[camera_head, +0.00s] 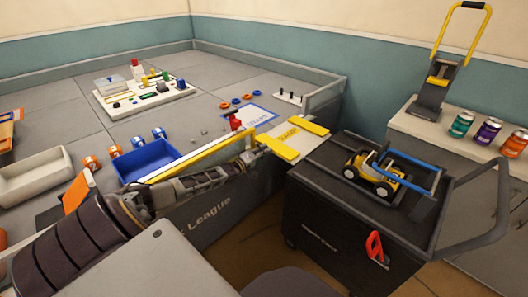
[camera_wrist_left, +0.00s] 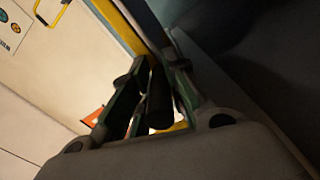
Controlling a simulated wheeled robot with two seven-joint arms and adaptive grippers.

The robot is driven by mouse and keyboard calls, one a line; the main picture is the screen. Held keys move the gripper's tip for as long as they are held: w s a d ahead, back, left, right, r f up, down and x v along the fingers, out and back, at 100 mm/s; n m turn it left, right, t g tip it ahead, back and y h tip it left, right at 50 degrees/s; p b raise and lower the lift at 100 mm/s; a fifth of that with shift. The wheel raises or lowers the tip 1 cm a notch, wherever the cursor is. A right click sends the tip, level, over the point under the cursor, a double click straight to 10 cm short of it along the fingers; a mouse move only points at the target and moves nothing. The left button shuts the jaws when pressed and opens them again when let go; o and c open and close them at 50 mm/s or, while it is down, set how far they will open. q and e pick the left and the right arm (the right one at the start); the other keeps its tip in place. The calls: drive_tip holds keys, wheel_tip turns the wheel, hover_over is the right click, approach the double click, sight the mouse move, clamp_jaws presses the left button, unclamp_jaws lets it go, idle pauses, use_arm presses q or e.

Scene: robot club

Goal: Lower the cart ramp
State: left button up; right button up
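The cart ramp (camera_head: 289,136), a pale plate marked RAMP with yellow side strips, lies across the gap between the walled field table and the black cart (camera_head: 315,226). It looks nearly flat, with its far end by the cart's top edge. Whether it touches the cart is unclear. My left gripper (camera_head: 258,144) is at the ramp's near left corner, by a yellow strip. In the left wrist view my left gripper's fingers (camera_wrist_left: 158,68) stand close together around a dark shape; I cannot tell whether they hold anything. My right gripper is out of view.
A toy wheeled loader (camera_head: 374,178) with a blue bar stands on the cart top. A red latch-like part (camera_head: 375,246) is on the cart's side. A blue bin (camera_head: 147,163) and a red piece (camera_head: 235,120) are on the table. Cans (camera_head: 488,132) stand on a right-hand cabinet.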

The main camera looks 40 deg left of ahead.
use_arm(q)
drive_tip(key=shift+o, duration=0.5)
drive_tip(key=shift+a, duration=0.25)
drive_tip(key=shift+r, duration=0.15)
drive_tip(key=shift+d+r+p, duration=0.25)
drive_tip(key=shift+r+p, duration=0.75)
drive_tip(key=s+d+r+m+p, duration=0.1)
drive_tip(key=d+r+m+p, duration=0.3)
drive_tip(key=d+r+m, duration=0.35)
drive_tip(key=d+r+m+p, duration=0.5)
drive_tip(key=d+m, duration=0.4)
drive_tip(key=d, duration=0.1)
drive_tip(key=s+a+p, duration=0.1)
drive_tip(key=s, duration=1.3)
drive_tip(key=shift+a+r+p, duration=0.15)
drive_tip(key=shift+a+p, duration=0.15)
drive_tip(key=shift+p, duration=0.05)
idle(0.5)
idle(0.6)
